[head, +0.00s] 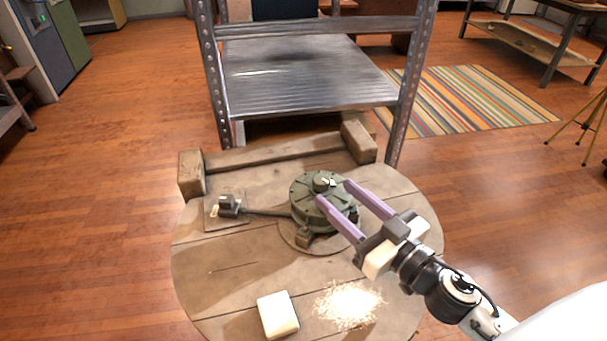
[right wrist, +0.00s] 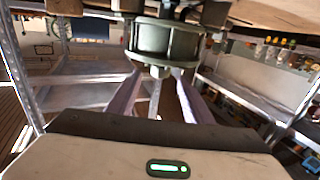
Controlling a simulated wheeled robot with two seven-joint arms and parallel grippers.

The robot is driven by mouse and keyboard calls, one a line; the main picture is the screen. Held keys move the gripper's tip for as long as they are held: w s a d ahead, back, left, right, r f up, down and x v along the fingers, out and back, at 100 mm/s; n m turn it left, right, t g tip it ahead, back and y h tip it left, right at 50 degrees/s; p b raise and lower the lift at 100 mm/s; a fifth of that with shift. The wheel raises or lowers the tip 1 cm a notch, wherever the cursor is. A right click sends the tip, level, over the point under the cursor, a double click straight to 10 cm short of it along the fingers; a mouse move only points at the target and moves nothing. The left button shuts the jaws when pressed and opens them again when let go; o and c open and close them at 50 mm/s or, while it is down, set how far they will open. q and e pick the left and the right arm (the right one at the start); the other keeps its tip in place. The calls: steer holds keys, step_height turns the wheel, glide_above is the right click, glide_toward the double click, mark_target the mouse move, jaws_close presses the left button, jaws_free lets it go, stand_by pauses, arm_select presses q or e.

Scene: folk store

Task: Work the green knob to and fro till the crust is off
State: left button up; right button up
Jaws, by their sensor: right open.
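A dark green round housing (head: 308,205) stands on the round wooden table. A small green knob (head: 323,182) with a pale mark sits on its top; any crust on it is too small to make out. My right gripper (head: 333,191) is open, its two purple fingers reaching in from the right over the housing, one on each side near the knob. I cannot tell whether they touch it. In the right wrist view a green round part (right wrist: 166,42) shows just beyond the fingertips, with nothing clearly held. My left gripper is not in view.
The round table (head: 215,285) also holds a cream block (head: 278,314), a bright patch of pale shavings (head: 349,305) and a small switch-like piece (head: 229,206) joined to the housing by a rod. A wooden beam (head: 275,155) lies along the back, before a metal shelf (head: 300,75).

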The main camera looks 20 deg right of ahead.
mark_target(316, 176)
steer(key=shift+w+a, duration=0.15)
steer(key=shift+w, duration=0.5)
steer(key=w+p, duration=0.1)
steer(key=w, duration=0.2)
steer(key=w+a+p, duration=0.1)
steer(key=w, duration=0.3)
steer(key=shift+w+a, duration=0.35)
steer(key=shift+w, duration=0.55)
steer(key=c, duration=1.1)
steer(key=shift+o, duration=0.2)
